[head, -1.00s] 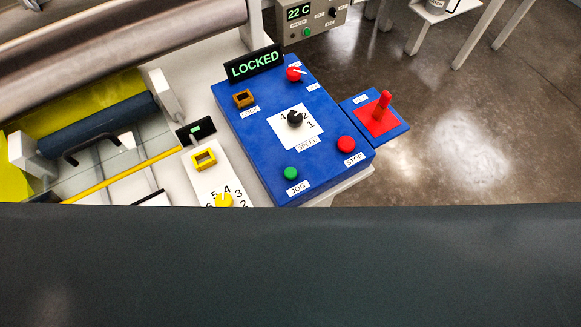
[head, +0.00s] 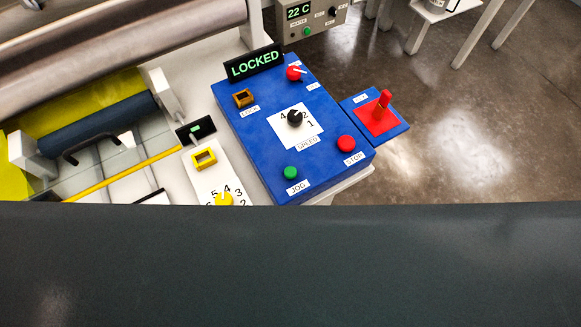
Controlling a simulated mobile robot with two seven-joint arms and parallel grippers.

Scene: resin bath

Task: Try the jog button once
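The green jog button (head: 291,173) sits at the front left of the blue control panel (head: 260,140), above a JOG label. A display (head: 255,64) at the back of the panel reads LOCKED in green. The red stop button (head: 346,144) is to the right of the jog button. A black speed knob (head: 295,118) stands on a white dial plate in the middle. A brown square lock piece (head: 243,98) and a red knob (head: 294,73) are near the back. Neither of my grippers shows in the head view.
A red lever (head: 382,106) stands on a blue plate right of the panel. A yellow dial (head: 224,199) and yellow square frame (head: 204,159) are on a white plate at left. Rollers (head: 95,127) lie further left. A grey box (head: 314,16) reads 22 C. A wide dark surface covers the lower picture.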

